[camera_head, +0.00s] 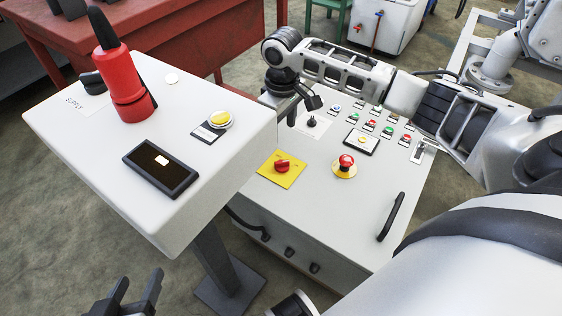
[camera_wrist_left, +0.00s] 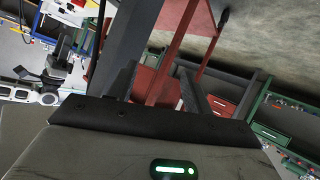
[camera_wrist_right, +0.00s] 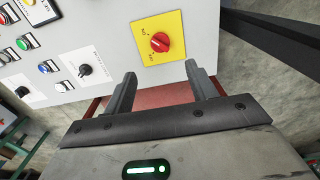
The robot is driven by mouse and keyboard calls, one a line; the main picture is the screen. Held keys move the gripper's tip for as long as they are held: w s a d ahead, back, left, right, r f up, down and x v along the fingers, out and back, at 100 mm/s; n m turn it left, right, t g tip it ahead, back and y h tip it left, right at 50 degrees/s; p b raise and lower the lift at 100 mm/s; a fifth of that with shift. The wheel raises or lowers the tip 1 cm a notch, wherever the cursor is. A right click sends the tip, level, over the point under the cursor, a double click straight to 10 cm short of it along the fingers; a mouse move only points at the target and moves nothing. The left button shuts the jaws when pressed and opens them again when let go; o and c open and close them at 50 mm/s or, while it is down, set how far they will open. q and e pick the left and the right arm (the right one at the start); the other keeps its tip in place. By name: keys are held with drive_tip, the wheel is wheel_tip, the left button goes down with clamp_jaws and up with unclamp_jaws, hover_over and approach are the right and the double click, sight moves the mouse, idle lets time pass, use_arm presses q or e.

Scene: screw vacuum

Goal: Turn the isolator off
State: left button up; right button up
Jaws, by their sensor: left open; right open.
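The isolator is a red rotary knob (camera_head: 282,166) on a square yellow plate (camera_head: 290,180), on the sloped top of the grey control panel. My right gripper (camera_head: 305,106) is open and empty above the panel, behind the isolator in the head view. It also shows in the right wrist view (camera_wrist_right: 160,74). My left gripper (camera_head: 134,292) is open and empty at the bottom left, away from the panel; the left wrist view also shows it (camera_wrist_left: 157,75).
A red emergency stop (camera_head: 346,162) sits right of the isolator, with several coloured buttons and a black knob (camera_head: 311,121) behind. A black handle (camera_head: 391,217) stands at the panel's right. The supply box (camera_head: 110,185), with a red-and-black device (camera_head: 127,85), stands left.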

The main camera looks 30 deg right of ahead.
sight(282, 162)
wheel_tip(282, 162, down, 11)
drive_tip(key=b, duration=0.3)
drive_tip(key=shift+r+b, duration=0.1)
drive_tip(key=shift+b, duration=0.3)
drive_tip(key=shift+f, duration=0.55)
use_arm(q)
drive_tip(key=r+t, duration=0.1)
drive_tip(key=d+r+t+h, duration=0.1)
drive_tip(key=r, duration=0.1)
drive_tip(key=shift+w+d+r+h, duration=0.15)
drive_tip(key=shift+w+d+h, duration=0.05)
drive_tip(key=shift+h, duration=0.1)
use_arm(e)
drive_tip(key=c, duration=1)
